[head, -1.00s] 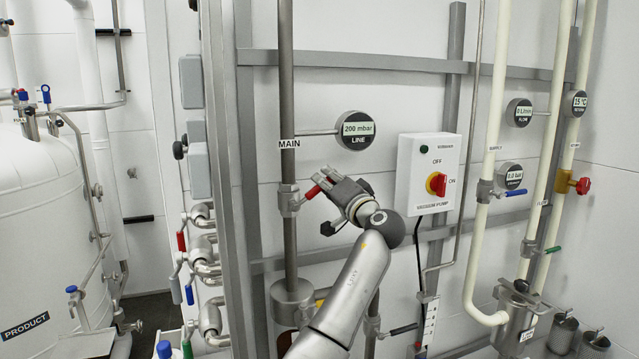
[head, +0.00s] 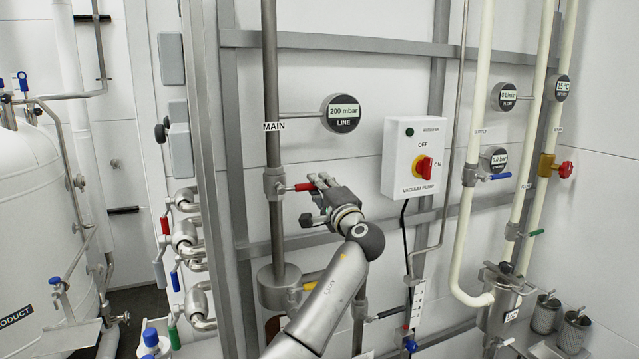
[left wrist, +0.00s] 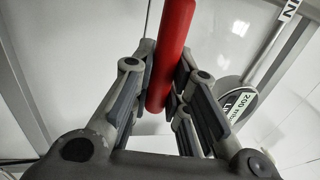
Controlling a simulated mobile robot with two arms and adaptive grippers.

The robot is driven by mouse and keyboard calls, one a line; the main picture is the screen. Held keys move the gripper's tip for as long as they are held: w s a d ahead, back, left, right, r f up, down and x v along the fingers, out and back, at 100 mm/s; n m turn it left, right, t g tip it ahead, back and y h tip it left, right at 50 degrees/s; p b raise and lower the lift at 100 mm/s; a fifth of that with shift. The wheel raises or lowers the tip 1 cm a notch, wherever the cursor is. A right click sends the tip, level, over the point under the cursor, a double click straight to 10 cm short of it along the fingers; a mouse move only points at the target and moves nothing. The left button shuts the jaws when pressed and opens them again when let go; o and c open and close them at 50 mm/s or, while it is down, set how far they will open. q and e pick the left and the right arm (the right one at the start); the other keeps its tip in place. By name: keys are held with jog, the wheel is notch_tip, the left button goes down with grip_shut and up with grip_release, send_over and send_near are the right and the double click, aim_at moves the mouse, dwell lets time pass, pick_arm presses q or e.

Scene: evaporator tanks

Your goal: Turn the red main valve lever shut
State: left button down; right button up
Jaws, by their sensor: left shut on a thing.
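The red main valve lever (head: 302,187) sticks out to the right from the valve body on the vertical pipe labelled MAIN. It lies about level, crosswise to the pipe. My left gripper (head: 319,187) is at the lever's outer end, shut on it. In the left wrist view the red lever (left wrist: 173,50) runs between the two fingers of my left gripper (left wrist: 163,85), with pads on both sides. The lever's outer tip is partly hidden by the fingers in the head view. My right gripper is not in view.
A line gauge (head: 342,113) reading 200 mbar sits above the lever. The vacuum pump switch box (head: 414,158) is close on the right of my gripper. A yellow handle (head: 309,286) is below, near my forearm. Grey rails cross the wall behind.

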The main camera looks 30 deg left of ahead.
pick_arm(q)
jog(key=shift+f, duration=0.25)
jog(key=c, duration=1.4)
grip_release()
jog(key=shift+r, duration=0.1)
jog(key=v, duration=1.2)
jog(key=shift+w, duration=0.1)
